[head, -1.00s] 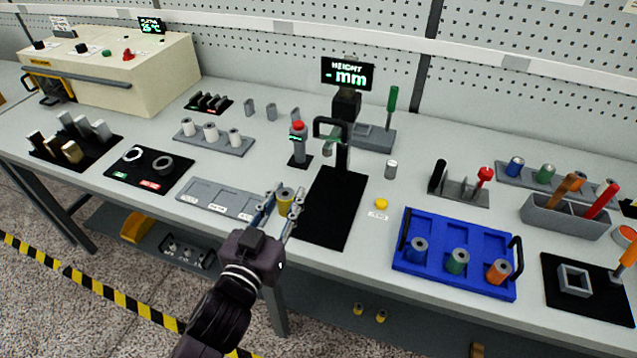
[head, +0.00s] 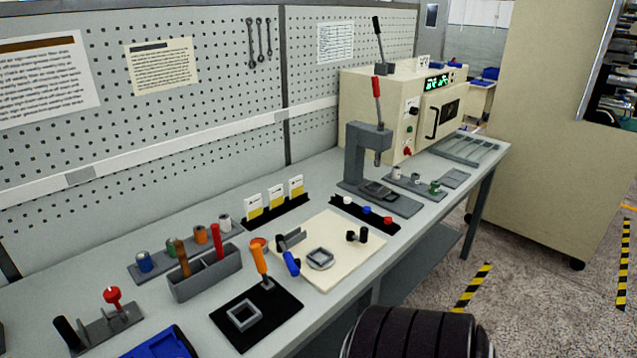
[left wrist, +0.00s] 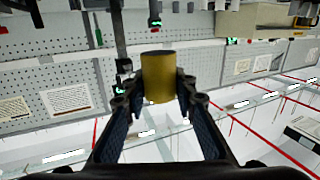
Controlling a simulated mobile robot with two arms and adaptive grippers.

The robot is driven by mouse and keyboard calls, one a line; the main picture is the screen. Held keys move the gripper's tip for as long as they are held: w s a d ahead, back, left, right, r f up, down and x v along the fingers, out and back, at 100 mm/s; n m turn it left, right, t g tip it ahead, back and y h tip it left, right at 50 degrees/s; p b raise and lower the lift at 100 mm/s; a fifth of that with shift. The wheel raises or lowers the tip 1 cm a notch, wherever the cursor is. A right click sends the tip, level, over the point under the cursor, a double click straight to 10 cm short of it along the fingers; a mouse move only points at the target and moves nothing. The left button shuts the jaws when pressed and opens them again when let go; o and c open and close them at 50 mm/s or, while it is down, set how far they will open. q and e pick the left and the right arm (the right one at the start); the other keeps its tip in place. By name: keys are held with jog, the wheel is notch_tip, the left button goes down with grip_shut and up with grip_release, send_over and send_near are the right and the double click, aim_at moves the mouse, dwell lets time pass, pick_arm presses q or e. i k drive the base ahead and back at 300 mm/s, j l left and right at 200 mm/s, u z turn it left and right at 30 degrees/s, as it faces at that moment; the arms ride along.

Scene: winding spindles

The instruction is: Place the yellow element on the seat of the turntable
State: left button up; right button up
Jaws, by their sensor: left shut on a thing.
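The yellow element (left wrist: 157,78) is a short yellow cylinder with a dark end, seen in the left wrist view. My left gripper (left wrist: 158,92) is shut on it, with a finger on each side. In the head view neither gripper nor the yellow element shows. I cannot tell whether the grey piece is the turntable's seat.
A black mat (head: 275,325) with a square grey frame (head: 243,316) lies left of the board. A grey bin (head: 205,275) and a rack of coloured spindles (head: 150,273) stand behind it. A lever press (head: 365,155) and a cream machine (head: 395,105) stand at the far right.

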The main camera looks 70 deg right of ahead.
aim_at(320, 257)
jog(key=k+l, duration=0.1)
jog(key=l, duration=0.45)
jog(key=k+l+u, duration=0.15)
jog(key=l, duration=0.4)
jog(key=k+l, duration=0.1)
jog(key=l, duration=0.4)
jog(key=k+l+u, duration=0.1)
jog(key=l, duration=0.45)
jog(key=k+l+u, duration=0.1)
jog(key=l, duration=0.4)
jog(key=k+l, duration=0.25)
jog(key=l, duration=0.25)
jog(key=k+l+u, duration=0.1)
jog(key=l, duration=0.4)
jog(key=k+l, duration=0.25)
jog(key=l, duration=0.25)
jog(key=u, duration=0.05)
